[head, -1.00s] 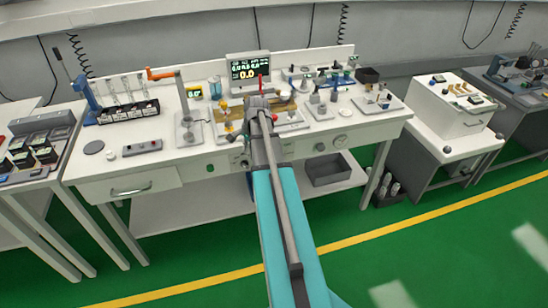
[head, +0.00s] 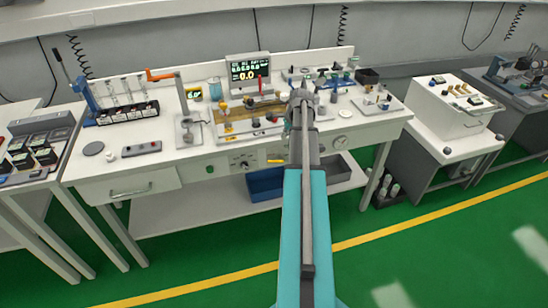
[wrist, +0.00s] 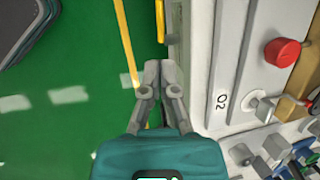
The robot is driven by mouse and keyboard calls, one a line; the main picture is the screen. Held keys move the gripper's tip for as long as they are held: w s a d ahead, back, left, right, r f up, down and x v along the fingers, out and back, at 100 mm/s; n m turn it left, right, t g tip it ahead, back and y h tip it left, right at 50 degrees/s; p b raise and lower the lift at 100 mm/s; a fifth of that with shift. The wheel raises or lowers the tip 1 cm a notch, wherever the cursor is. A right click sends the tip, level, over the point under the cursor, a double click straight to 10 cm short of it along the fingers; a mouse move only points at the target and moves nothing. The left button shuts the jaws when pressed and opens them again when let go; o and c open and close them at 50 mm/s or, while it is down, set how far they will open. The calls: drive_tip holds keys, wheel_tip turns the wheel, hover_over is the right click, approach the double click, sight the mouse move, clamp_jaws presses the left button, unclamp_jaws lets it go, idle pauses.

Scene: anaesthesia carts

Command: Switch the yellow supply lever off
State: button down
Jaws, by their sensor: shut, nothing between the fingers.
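The yellow supply lever (head: 276,161) sticks out level from the front panel of the middle bench, right of a dark knob. In the wrist view a yellow bar (wrist: 160,20), which looks like this lever, lies just beyond my fingertips beside the bench front. My gripper (wrist: 158,68) is shut and empty, with a small visible gap between its tips and the yellow bar. In the head view my arm hides the gripper's fingers, and I cannot tell whether they touch anything.
The bench edge with an O2 label (wrist: 222,101) and a red knob (wrist: 283,52) lie right of my gripper. A blue bin (head: 265,184) sits on the shelf below. Green floor (wrist: 70,125) is open to the left in the wrist view.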

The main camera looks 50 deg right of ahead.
sight(273, 161)
drive_tip(key=shift+f, duration=0.1)
drive_tip(key=b+x, duration=1.3)
drive_tip(key=x, duration=0.1)
idle(0.7)
idle(0.5)
